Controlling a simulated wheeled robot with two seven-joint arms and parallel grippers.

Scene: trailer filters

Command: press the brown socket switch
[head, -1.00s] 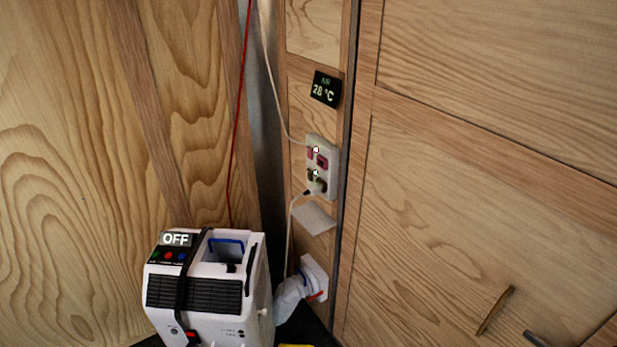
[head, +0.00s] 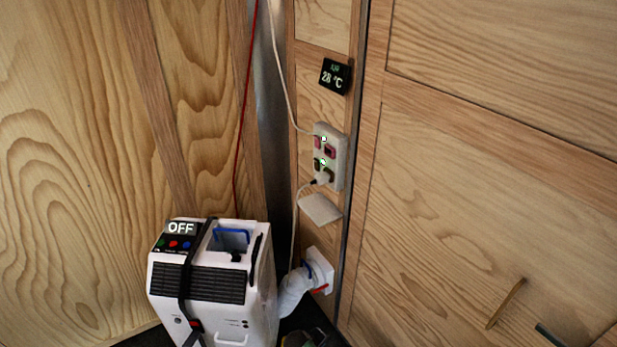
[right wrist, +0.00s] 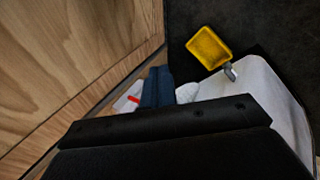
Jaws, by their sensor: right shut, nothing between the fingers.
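A white socket panel (head: 337,160) is fixed upright on the wooden wall right of the corner in the head view. The brown socket switch (head: 318,164) sits at the panel's lower left, beside a small green light. A plug with a pale cable is in the lower part. My right gripper (right wrist: 157,85) shows in the right wrist view, shut and empty, pointing down over the floor area. The panel is not in that view. Neither gripper shows in the head view.
A white machine (head: 215,285) marked OFF stands below left of the panel, with a white hose (head: 293,290) to a wall port. A black display (head: 335,76) reads 28 °C. A small shelf (head: 320,208) juts out below the panel. A yellow tray (right wrist: 208,47) lies on the dark floor.

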